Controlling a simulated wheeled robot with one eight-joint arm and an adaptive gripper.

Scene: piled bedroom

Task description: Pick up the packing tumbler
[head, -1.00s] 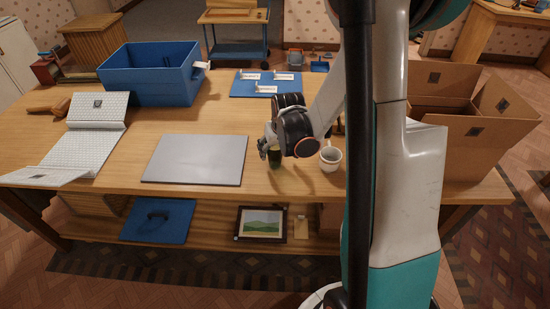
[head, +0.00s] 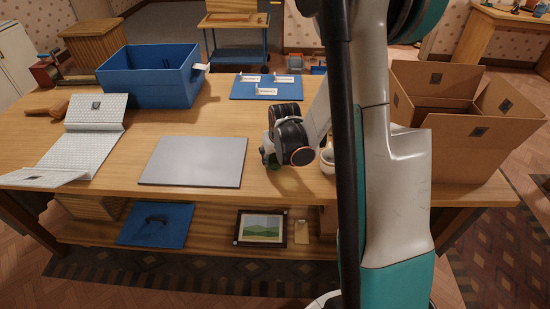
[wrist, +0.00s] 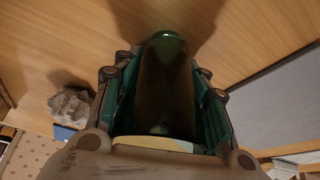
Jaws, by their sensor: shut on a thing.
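The packing tumbler is dark green and shows in the wrist view (wrist: 166,85), lengthwise between the fingers. My gripper (wrist: 165,95) is shut on it, with finger pads along both its sides. In the head view my gripper (head: 270,155) is over the wooden table, right of the grey board. Only a small green part of the tumbler (head: 273,168) shows below it; the rest is hidden by the gripper. I cannot tell whether the tumbler touches the tabletop.
The grey board (head: 194,161) lies left. A blue bin (head: 150,85), blue labelled mat (head: 250,94) and open cardboard box (head: 470,150) are also on the table.

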